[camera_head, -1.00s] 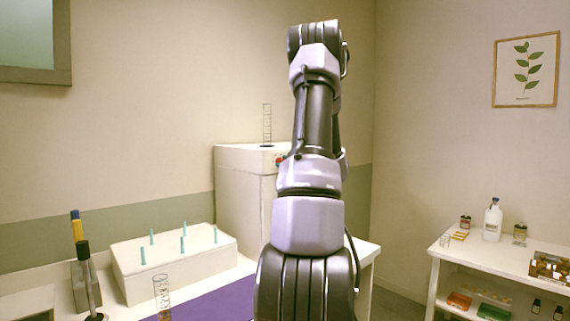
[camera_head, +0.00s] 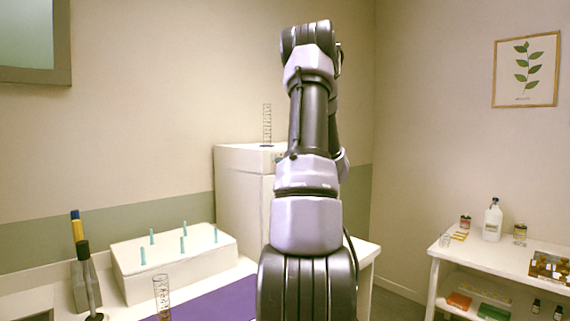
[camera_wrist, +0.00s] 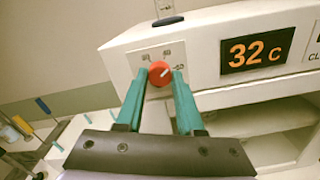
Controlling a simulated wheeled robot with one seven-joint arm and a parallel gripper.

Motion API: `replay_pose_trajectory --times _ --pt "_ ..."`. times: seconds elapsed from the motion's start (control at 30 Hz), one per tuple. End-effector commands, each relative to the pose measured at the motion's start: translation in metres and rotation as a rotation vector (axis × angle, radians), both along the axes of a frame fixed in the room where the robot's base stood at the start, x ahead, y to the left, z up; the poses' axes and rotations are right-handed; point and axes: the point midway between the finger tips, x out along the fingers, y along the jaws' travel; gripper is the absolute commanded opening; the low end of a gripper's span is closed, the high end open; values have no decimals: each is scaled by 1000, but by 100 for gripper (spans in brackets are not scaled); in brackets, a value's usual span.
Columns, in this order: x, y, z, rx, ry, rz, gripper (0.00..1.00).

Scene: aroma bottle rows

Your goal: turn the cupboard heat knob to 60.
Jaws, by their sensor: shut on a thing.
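The white cupboard (camera_head: 238,195) stands against the back wall in the head view, and my arm covers its right part. In the wrist view the red heat knob (camera_wrist: 160,74) sits on the cupboard's front panel (camera_wrist: 207,73). The knob's white mark points up and to the right, toward the right-hand scale label; the small print is hard to read. My gripper (camera_wrist: 160,80) has its teal fingers shut on the knob, one on each side. The orange display (camera_wrist: 254,52) reads 32 C. My gripper is hidden in the head view.
A white peg block (camera_head: 175,262) with several teal pegs stands left of the cupboard, near a purple mat (camera_head: 215,303). A glass cylinder (camera_head: 267,125) stands on the cupboard top. A white shelf (camera_head: 475,255) with bottles stands at the right.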

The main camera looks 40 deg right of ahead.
Motion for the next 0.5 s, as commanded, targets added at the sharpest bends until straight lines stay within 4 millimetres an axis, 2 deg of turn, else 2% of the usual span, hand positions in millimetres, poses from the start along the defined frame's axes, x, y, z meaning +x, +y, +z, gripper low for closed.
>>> replay_pose_trajectory --times 0.5 --pt "-1 0 -2 459 40 -1 0"
